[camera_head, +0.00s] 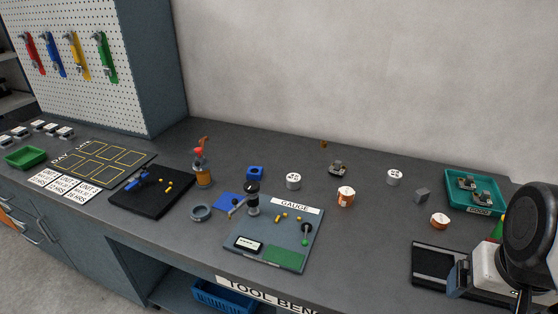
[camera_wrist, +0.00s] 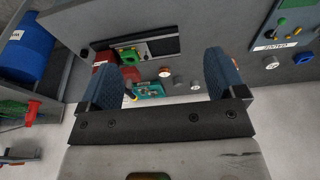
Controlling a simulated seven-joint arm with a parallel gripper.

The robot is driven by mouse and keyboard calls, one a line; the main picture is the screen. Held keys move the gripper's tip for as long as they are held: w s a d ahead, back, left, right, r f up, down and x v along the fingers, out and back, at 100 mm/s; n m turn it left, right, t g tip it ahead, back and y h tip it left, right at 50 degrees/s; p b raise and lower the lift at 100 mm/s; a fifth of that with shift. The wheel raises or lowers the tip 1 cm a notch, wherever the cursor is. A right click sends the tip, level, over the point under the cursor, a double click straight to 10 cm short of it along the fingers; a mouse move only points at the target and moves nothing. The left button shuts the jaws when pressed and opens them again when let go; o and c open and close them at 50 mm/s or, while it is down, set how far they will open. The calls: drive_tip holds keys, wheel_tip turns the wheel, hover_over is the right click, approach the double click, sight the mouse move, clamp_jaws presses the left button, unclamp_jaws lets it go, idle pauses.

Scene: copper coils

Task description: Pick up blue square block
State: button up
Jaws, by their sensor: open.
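A small blue square block (camera_head: 255,173) with a dark round mark on top stands on the bench behind the gauge board, left of a white cylinder. In the wrist view a small blue piece (camera_wrist: 304,57), which looks like the same block, lies near the right edge. My gripper (camera_wrist: 165,75) is open, its two blue-grey fingers spread with nothing held between them. In the head view one finger (camera_head: 458,278) shows at the lower right, far from the block and above a dark tray.
The gauge board (camera_head: 285,257) and a flat blue square (camera_head: 229,202) lie in front of the block. White cylinders (camera_head: 293,181), copper coils (camera_head: 346,196) and a grey cube (camera_head: 421,196) are scattered between block and gripper. A teal tray (camera_head: 474,207) stands at the right.

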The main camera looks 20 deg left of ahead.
drive_tip(key=w+a+r+m+g+y, duration=0.1)
drive_tip(key=w+a+m+y, duration=0.1)
drive_tip(key=w+a, duration=0.5)
drive_tip(key=w+a+r+m+g+y, duration=0.1)
drive_tip(key=w+a+m+y, duration=0.1)
drive_tip(key=w+a, duration=0.5)
drive_tip(key=m+g+y, duration=0.3)
drive_tip(key=m+y, duration=0.7)
drive_tip(key=m, duration=0.1)
hover_over(255, 173)
drive_tip(key=w+d, duration=0.3)
wheel_tip(255, 173, down, 20)
drive_tip(key=f, duration=0.1)
drive_tip(key=shift+s+a+r, duration=0.2)
drive_tip(key=shift+a+r, duration=0.05)
drive_tip(key=shift+f+h, duration=0.3)
drive_tip(key=shift+f, duration=1.45)
